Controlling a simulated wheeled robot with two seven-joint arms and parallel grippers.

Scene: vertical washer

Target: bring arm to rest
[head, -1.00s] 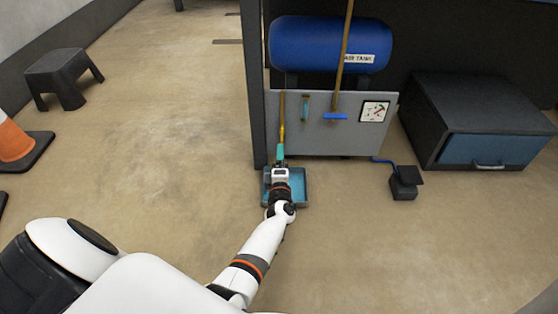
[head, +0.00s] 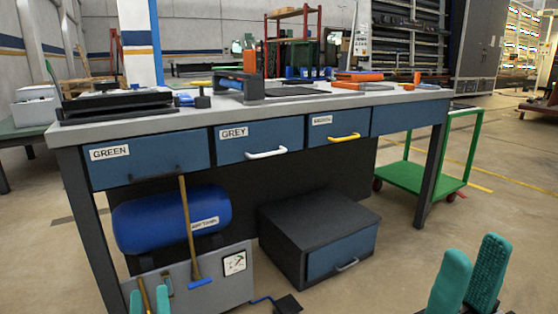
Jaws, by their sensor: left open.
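My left gripper (head: 150,301) shows only as two teal fingertips at the bottom edge, left of centre. They stand apart, in front of the grey panel (head: 215,288) under the blue air tank (head: 150,219). A thin brass rod (head: 145,292) appears between them in the picture; I cannot tell whether it touches either finger. My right gripper (head: 466,277) is at the lower right, closer to the camera. Its two teal padded fingers point up, clearly apart, with nothing between them. Both arms are below the frame.
A workbench (head: 300,102) with blue drawers labelled GREEN, GREY and another label spans the middle. A broom (head: 187,225) leans in front of the tank. A dark cabinet (head: 318,222) sits below, with a green cart (head: 425,178) to the right. Floor around the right gripper is clear.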

